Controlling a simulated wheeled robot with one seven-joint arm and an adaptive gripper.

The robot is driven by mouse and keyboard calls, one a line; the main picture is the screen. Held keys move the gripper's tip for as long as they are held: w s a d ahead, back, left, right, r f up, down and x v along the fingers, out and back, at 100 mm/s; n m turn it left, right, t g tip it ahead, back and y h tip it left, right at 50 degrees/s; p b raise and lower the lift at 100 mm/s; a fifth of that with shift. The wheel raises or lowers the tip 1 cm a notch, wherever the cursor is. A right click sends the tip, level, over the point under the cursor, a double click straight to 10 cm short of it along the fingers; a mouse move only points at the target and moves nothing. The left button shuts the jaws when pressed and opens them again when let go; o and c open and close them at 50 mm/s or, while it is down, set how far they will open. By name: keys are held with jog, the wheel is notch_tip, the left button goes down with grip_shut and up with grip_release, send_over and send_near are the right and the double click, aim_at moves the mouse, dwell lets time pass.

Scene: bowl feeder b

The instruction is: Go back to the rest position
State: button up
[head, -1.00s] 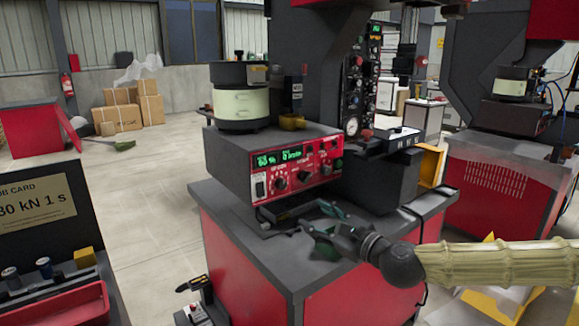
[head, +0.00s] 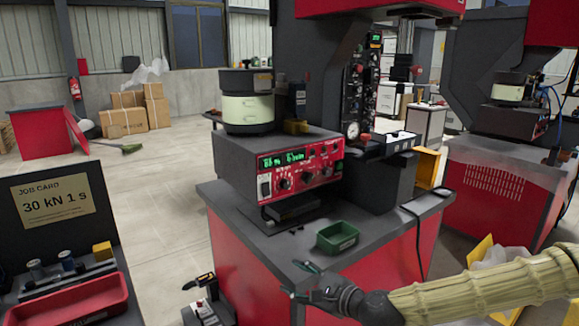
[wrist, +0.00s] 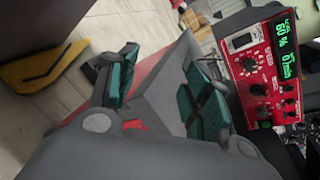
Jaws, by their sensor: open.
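My gripper (head: 300,280) is in front of the workbench's near edge in the head view, lower than the bench top and to the left of my sleeved arm. Its green-padded fingers are apart in the wrist view (wrist: 163,85), with no object clearly held between them. A small green bin (head: 338,237) stands upright on the grey bench top (head: 262,250), behind and to the right of the gripper, apart from it in the picture. What lies in the bin is too small to tell.
The red control box (head: 300,172) with green displays stands on the bench, the bowl feeder (head: 248,108) on top. A job card panel (head: 55,203) and red tray (head: 75,300) are at left. Cardboard boxes (head: 125,122) stand far back.

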jog(key=s+f+n+g+h+p, duration=0.45)
jog(key=s+f+n+g, duration=0.35)
jog(key=s+f, duration=1.45)
jog(key=s+d+f+n+g+h+p, duration=0.1)
jog(key=s+d+n, duration=0.4)
jog(key=d, duration=0.5)
jog(key=s+d+f+n+g+h+p, duration=0.1)
jog(key=s+d+f+n+h+p, duration=0.3)
jog(key=s+d, duration=0.6)
notch_tip(320, 180, down, 2)
jog(key=shift+d+f+n+g+h, duration=0.25)
jog(key=shift+n+g+h, duration=0.2)
jog(key=shift+n, duration=0.45)
jog(key=shift+s+a, duration=0.1)
